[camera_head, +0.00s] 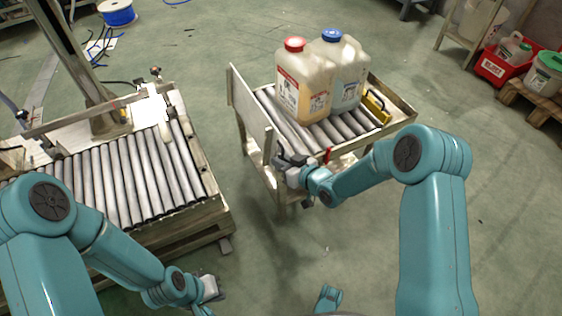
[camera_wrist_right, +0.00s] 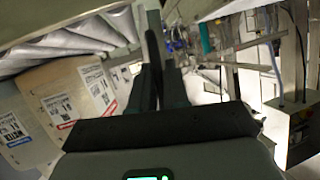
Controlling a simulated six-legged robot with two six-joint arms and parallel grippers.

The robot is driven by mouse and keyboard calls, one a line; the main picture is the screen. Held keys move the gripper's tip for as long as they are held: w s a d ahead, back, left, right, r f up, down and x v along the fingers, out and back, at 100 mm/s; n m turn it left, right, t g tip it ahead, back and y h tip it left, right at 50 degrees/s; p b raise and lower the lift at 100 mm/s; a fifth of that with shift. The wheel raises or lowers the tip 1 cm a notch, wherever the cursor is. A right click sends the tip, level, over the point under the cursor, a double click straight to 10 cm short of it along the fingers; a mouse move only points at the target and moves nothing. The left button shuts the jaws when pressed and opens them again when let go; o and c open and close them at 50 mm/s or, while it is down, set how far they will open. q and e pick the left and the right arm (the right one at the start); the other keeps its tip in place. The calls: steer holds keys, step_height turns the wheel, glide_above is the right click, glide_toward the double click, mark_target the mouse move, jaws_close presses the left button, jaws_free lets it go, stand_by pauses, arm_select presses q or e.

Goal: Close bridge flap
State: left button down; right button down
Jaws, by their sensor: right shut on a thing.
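The bridge flap (camera_head: 245,105) is a pale flat panel standing upright along the left side of the right roller table (camera_head: 395,112). My right gripper (camera_head: 284,158) is at the near end of the flap, low by the table's front corner, and is shut on its edge; the arm and fingers hide the exact contact. In the right wrist view the gripper fingers (camera_wrist_right: 158,85) are close together around a thin dark part. My left gripper (camera_head: 212,288) hangs low at the bottom, away from the flap; its jaws are too small to read.
Two jugs, one red-capped (camera_head: 300,85) and one blue-capped (camera_head: 345,70), stand on the right table's rollers. The left roller conveyor (camera_head: 120,180) is separated from this table by an open floor gap (camera_head: 232,170). Red crate (camera_head: 497,68) at far right.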

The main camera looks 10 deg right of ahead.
steer(key=shift+w+d, duration=0.1)
steer(key=c, duration=1.2)
jaws_free()
steer(key=p+v, duration=0.4)
steer(key=v, duration=1.2)
steer(key=shift+r, duration=0.1)
